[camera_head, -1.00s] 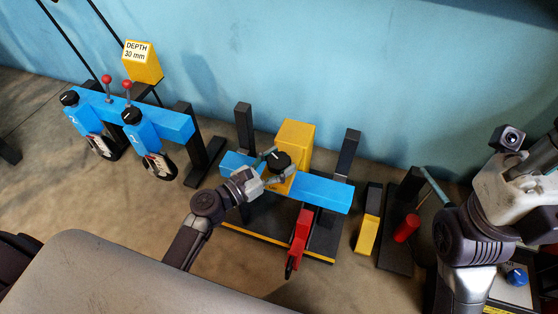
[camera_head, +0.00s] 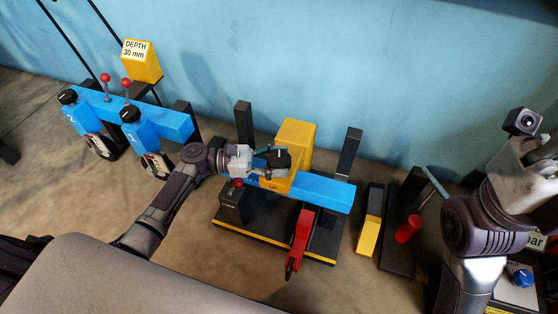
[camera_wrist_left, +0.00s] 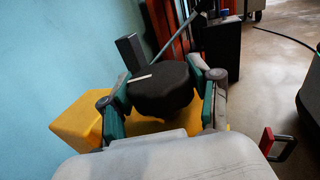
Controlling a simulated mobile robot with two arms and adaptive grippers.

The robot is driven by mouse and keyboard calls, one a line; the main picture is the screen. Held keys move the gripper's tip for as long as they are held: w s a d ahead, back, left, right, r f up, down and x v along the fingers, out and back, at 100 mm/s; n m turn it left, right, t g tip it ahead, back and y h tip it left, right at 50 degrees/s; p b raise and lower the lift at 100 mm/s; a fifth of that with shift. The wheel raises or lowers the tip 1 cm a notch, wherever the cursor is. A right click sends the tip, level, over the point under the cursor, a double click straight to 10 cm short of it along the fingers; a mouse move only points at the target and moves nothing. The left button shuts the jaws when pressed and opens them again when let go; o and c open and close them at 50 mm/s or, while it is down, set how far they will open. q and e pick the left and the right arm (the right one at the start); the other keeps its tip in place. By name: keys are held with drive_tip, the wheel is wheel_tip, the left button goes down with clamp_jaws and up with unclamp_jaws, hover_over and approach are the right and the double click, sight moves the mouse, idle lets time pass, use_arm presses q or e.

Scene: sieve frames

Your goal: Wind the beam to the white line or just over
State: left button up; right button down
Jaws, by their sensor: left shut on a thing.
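The blue beam (camera_head: 325,192) lies across the stand in the middle of the head view, between two dark posts. A yellow housing (camera_head: 298,135) sits on the beam and carries a black knob (camera_head: 283,158). My left gripper (camera_head: 276,161) is shut on this knob from the left. In the left wrist view the fingers (camera_wrist_left: 165,92) hold opposite sides of the knob (camera_wrist_left: 160,98), which has a white mark on top. My arm hides the beam's left part. I cannot make out a white line on the stand. My right gripper's fingers are not clear beside its wrist (camera_head: 527,120).
A red arm (camera_head: 300,238) juts forward from the stand's black base (camera_head: 250,228). A small red-topped lever (camera_head: 237,184) stands at its left. A second blue beam (camera_head: 165,118) with two knobbed units is at left. A yellow-black block (camera_head: 369,225) and red cylinder (camera_head: 408,229) are right.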

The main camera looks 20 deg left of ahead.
idle(0.5)
use_arm(q)
drive_tip(key=o, duration=1.2)
drive_tip(key=shift+c, duration=0.2)
drive_tip(key=v, duration=1.2)
drive_tip(key=shift+w, duration=0.1)
